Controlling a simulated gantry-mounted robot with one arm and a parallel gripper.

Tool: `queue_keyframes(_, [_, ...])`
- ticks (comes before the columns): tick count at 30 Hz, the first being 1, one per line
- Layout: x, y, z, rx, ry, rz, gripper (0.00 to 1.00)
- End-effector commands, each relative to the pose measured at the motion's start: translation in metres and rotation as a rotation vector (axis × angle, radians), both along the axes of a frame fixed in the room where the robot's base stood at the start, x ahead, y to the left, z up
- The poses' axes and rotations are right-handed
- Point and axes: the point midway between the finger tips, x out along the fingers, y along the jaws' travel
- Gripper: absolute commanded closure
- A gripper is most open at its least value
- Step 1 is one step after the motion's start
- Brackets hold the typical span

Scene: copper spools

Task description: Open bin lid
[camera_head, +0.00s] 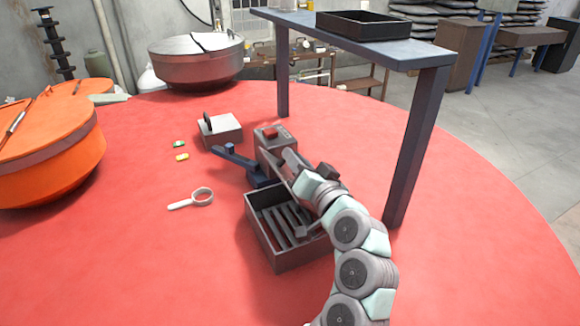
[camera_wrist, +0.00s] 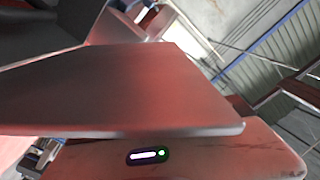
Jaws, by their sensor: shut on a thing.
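An orange bin (camera_head: 75,165) with a flat lid (camera_head: 50,112) stands at the left; the lid carries a dark bar-shaped handle (camera_head: 16,122). A grey metal bin (camera_head: 195,72) with a lid stands at the back. Both lids look closed. My gripper (camera_head: 284,165) is over the middle of the red table, far from both bins, beside a dark box with a red top (camera_head: 268,132) and a blue bar-shaped part (camera_head: 238,160). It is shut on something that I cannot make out. In the wrist view a broad dark grey plate (camera_wrist: 130,95) fills the middle; I cannot tell what it is.
A dark open tray with slats (camera_head: 272,245) lies below my gripper. A pale box with a black handle (camera_head: 222,133), a magnifier-like ring (camera_head: 200,196) and small coloured pieces (camera_head: 181,157) lie nearby. A blue raised shelf (camera_head: 415,140) stands right. The front left of the table is clear.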

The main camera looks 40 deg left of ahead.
Motion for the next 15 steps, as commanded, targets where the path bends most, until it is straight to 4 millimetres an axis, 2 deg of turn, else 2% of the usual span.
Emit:
queue_keyframes(1, [0.008, -0.007, 0.006, 0.018, 0.039, -0.007, 1.0])
queue_keyframes(6, [0.028, -0.018, 0.014, 0.094, 0.183, -0.009, 1.0])
queue_keyframes(15, [0.062, -0.035, 0.018, 0.217, 0.418, -0.007, 1.0])
